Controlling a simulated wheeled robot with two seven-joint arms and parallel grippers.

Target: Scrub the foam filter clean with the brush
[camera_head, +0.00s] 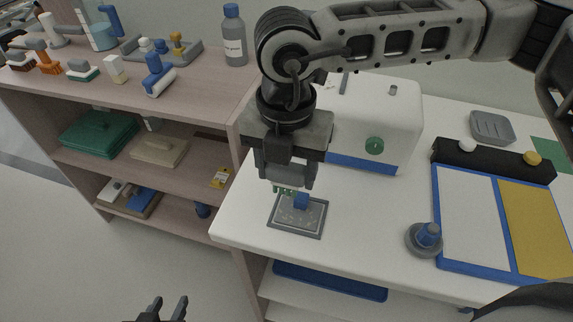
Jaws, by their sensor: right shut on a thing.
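The foam filter (292,220) looks like a flat grey panel in a dark frame, lying on the white counter near its front left edge. The fingers hide most of the brush. My left gripper (168,309) is low at the bottom edge, open and empty, away from the counter.
A white box with a blue base (375,120) stands behind the filter. A wooden shelf (200,110) with several items is at left.

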